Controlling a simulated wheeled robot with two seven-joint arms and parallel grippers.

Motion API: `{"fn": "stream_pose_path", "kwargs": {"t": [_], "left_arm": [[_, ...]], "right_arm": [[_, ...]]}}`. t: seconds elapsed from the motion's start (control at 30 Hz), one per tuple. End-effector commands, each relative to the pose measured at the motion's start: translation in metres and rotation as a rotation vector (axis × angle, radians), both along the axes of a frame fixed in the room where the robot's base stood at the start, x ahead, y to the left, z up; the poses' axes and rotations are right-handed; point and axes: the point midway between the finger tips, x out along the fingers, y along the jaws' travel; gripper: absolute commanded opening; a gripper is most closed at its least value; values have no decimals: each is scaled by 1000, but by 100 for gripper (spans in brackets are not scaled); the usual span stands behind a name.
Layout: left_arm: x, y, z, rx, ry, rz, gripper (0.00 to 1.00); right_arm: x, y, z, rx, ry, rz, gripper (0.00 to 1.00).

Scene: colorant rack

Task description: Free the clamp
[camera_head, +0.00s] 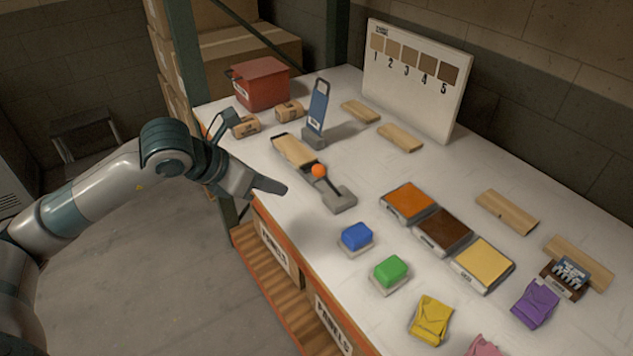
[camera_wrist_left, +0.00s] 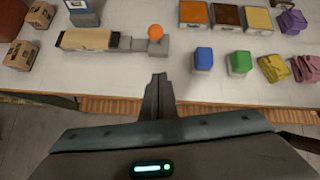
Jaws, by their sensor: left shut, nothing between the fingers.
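The clamp (camera_head: 338,198) is a grey metal bar fixture on the white table with an orange ball knob (camera_head: 318,171). A pale wooden panel (camera_head: 296,150) lies at its far end. In the left wrist view the clamp (camera_wrist_left: 157,47) and its knob (camera_wrist_left: 155,32) are ahead of my fingers, with the panel (camera_wrist_left: 87,39) to the left. I cannot tell how tightly the panel is gripped. My left gripper (camera_head: 280,188) is shut and empty, near the table's front edge, apart from the clamp. It also shows in the left wrist view (camera_wrist_left: 158,82). My right gripper is out of view.
A blue upright stand (camera_head: 317,108) is behind the clamp. A red box (camera_head: 261,83) and small cartons (camera_head: 246,126) are at the far left. Blue (camera_head: 356,236) and green (camera_head: 390,271) blocks and colour trays (camera_head: 409,202) are to the right. A numbered board (camera_head: 413,80) stands at the back.

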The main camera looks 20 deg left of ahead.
Motion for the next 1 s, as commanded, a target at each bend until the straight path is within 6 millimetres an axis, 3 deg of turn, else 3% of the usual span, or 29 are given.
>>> {"fn": "stream_pose_path", "kwargs": {"t": [0.17, 0.47, 0.9, 1.0], "left_arm": [[1, -1, -1, 0, 1, -1, 0], [14, -11, -17, -1, 4, -2, 0], [57, -40, -70, -1, 5, -1, 0], [69, -45, -60, 0, -1, -1, 0]], "right_arm": [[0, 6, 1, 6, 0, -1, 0], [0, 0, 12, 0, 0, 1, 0], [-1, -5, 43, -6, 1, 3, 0], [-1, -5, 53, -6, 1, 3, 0]]}}
